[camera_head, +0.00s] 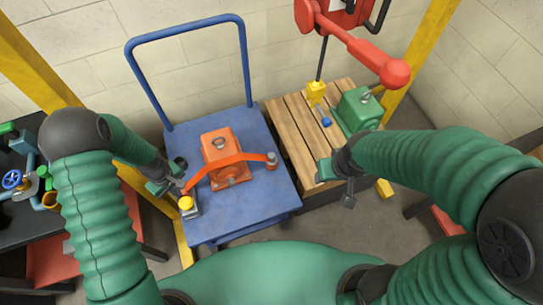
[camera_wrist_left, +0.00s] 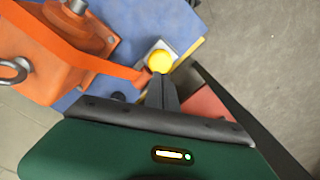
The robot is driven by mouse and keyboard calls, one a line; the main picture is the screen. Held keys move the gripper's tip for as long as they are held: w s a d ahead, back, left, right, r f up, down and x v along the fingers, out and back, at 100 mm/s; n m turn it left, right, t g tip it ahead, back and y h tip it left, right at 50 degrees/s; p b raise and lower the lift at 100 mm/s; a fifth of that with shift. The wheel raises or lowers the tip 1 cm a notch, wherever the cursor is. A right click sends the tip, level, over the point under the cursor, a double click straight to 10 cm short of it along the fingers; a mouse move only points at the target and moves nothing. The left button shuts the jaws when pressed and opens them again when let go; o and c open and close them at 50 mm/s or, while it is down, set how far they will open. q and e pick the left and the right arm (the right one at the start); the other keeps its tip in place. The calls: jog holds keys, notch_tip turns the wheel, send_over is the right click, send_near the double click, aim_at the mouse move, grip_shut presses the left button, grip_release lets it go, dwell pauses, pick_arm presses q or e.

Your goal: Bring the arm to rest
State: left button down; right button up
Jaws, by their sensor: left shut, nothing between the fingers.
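My left gripper (camera_head: 182,184) is at the left edge of the blue cart (camera_head: 225,228), close to a yellow knob (camera_head: 186,203) on a small grey block. In the left wrist view its shut, empty fingers (camera_wrist_left: 161,92) point toward the yellow knob (camera_wrist_left: 159,61), beside the end of an orange strap (camera_wrist_left: 115,69). I cannot tell whether they touch. The orange motor (camera_head: 219,146) stands on the cart, with the orange strap running in front of it. My right gripper (camera_head: 348,190) is near the pallet's front right; its jaw state is unclear.
A green motor (camera_head: 359,109) sits on the wooden pallet (camera_head: 298,122) at right, near a yellow block (camera_head: 316,91). A red hoist with a long handle (camera_head: 362,50) hangs above it. A dark bench (camera_head: 22,226) with small parts is at left. Yellow posts flank the area.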

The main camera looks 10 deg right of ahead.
pick_arm(q)
jog(key=shift+r, duration=0.6)
pick_arm(e)
jog(key=shift+r, duration=0.6)
pick_arm(q)
jog(key=s+d+r+m+t+p, duration=0.1)
jog(key=s+d+r+m+p, duration=0.1)
jog(key=r, duration=0.7)
jog(key=s+d+r+m+p, duration=0.3)
jog(key=s+r, duration=0.1)
jog(key=r, duration=0.6)
jog(key=s+d+r+m+t+p, duration=0.1)
jog(key=s+d+r+m+p, duration=0.1)
jog(key=r, duration=0.7)
jog(key=shift+s+d+r+m+t+p, duration=0.2)
jog(key=shift+s+r+m+t+p, duration=0.15)
jog(key=shift+s+m+p, duration=0.4)
pick_arm(e)
jog(key=w+v, duration=0.1)
jog(key=v, duration=0.7)
jog(key=shift+w+r, duration=0.3)
jog(key=shift+w, duration=0.15)
pick_arm(q)
jog(key=shift+r, duration=0.1)
pick_arm(e)
jog(key=shift+s, duration=0.1)
